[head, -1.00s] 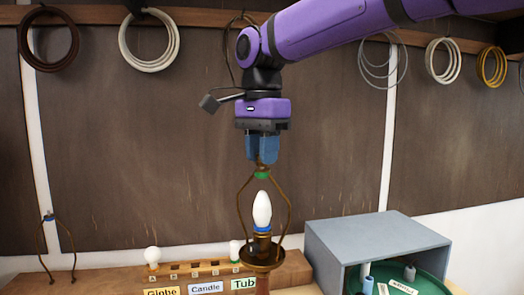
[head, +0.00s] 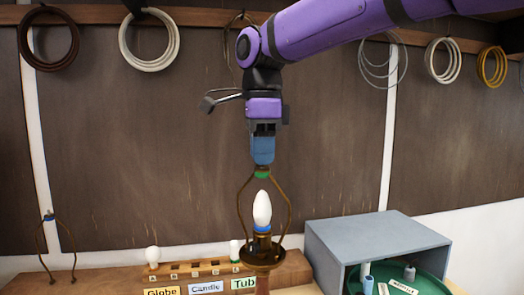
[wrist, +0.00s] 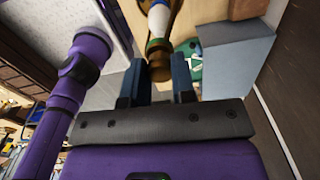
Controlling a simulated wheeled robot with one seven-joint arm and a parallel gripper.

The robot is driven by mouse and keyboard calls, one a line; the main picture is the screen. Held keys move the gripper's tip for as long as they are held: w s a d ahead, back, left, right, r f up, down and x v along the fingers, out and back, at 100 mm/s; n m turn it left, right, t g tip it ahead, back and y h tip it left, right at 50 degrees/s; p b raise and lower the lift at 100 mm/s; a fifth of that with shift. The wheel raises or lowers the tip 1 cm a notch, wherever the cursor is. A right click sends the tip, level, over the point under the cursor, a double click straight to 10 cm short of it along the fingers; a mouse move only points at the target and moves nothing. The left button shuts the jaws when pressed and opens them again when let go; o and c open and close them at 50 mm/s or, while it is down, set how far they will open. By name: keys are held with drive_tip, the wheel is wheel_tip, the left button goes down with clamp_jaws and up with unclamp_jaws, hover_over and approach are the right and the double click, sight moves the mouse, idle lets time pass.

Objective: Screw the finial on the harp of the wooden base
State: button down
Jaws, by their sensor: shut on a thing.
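The lamp stands with a brass harp (head: 287,205) around a white candle bulb (head: 262,208). Its wooden base (head: 262,284) is cut off by the lower picture edge. A green band (head: 262,174) marks the top of the harp. My gripper (head: 263,160) points straight down right above this band. In the wrist view its blue fingers are shut on the brass finial (wrist: 160,70), which sits at the harp top beside the green band (wrist: 154,45). In the head view the fingers hide the finial. I cannot tell how far its thread is engaged.
A wooden rack (head: 200,268) with Globe, Candle and Tube labels stands left of the lamp. A grey open box (head: 375,236) and a green tray (head: 437,284) are at right. Another harp (head: 42,245) with a blue band stands far left. Cable coils hang behind.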

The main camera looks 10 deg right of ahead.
drive_tip(key=m, duration=0.5)
drive_tip(key=shift+m, duration=0.3)
drive_tip(key=c, duration=0.9)
unclamp_jaws()
drive_tip(key=shift+o, duration=0.2)
drive_tip(key=n, duration=1.8)
drive_tip(key=shift+n, duration=0.4)
drive_tip(key=n, duration=0.5)
